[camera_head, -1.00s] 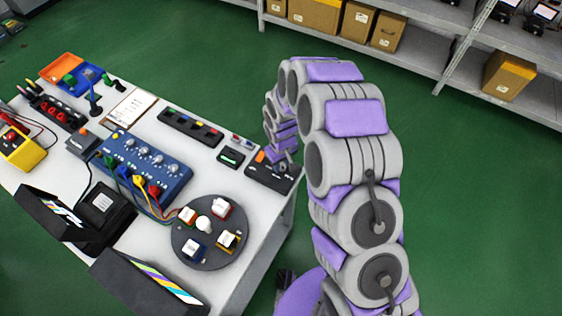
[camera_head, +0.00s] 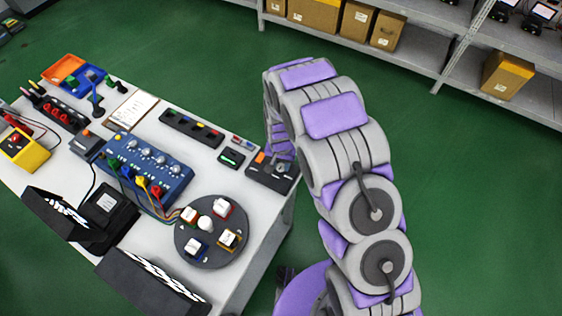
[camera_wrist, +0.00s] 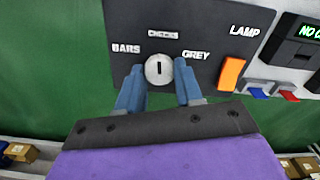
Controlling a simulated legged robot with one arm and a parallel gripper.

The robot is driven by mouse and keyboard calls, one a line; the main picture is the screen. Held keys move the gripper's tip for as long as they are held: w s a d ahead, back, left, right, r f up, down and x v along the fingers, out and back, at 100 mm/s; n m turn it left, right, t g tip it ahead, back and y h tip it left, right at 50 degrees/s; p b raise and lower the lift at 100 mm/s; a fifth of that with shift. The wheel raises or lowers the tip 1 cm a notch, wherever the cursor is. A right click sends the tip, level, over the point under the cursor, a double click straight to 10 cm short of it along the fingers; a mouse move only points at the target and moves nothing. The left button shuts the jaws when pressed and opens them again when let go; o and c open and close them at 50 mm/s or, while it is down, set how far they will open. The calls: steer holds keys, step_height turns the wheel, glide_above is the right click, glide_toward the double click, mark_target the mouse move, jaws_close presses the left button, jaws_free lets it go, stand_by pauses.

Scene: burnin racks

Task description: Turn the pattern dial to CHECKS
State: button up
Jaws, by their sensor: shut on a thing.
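In the wrist view the pattern dial (camera_wrist: 158,70) is a round silvery knob with a black slot. The slot stands nearly upright, towards the CHECKS label (camera_wrist: 162,34); BARS (camera_wrist: 126,48) is to its left and GREY (camera_wrist: 196,55) to its right. My gripper (camera_wrist: 160,74) has its blue fingers on both sides of the dial and is shut on it. In the head view the black dial panel (camera_head: 286,183) sits at the table's right end, with my arm's end over it. Two dark-cased screens (camera_head: 67,211) (camera_head: 165,280) show black and white patterns.
An orange lamp switch (camera_wrist: 231,73) is right of the dial, with red and blue switches beyond it. A blue box with cables (camera_head: 145,165) and a round turntable (camera_head: 212,254) carrying several blocks stand on the white table. Green floor lies behind.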

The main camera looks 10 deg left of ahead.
mark_target(280, 165)
steer(key=shift+m, duration=0.7)
steer(key=o, duration=1)
steer(key=shift+a, duration=0.15)
steer(key=shift+o, duration=0.2)
steer(key=shift+r, duration=0.1)
steer(key=shift+r, duration=0.3)
step_height(280, 165, up, 16)
steer(key=p, duration=0.1)
steer(key=shift+r, duration=0.25)
